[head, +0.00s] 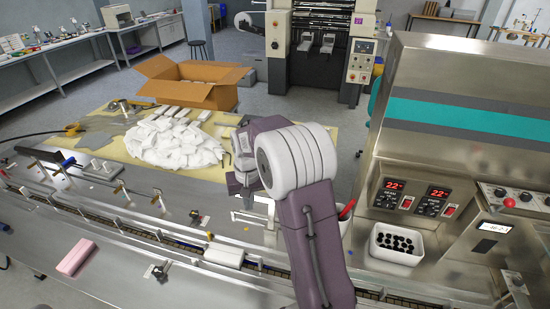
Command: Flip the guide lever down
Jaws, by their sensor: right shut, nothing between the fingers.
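My right gripper (243,198) is in the middle of the view, pointing down over the back side of the conveyor line, shut and empty. A pale metal bracket (246,215) shows just below its fingers; I cannot tell whether they touch. Which part is the guide lever is not clear, and my arm may hide it. Small guide clamps with knobs stand along the line, one at the back rail (160,200) and one on the front plate (157,270). My left gripper is not in view.
White packs (175,140) lie heaped on a yellow surface behind the line, near an open cardboard box (192,82). A white pack (224,255) lies on the conveyor, a pink block (76,257) on the front plate. A white tub of black pieces (396,243) stands right.

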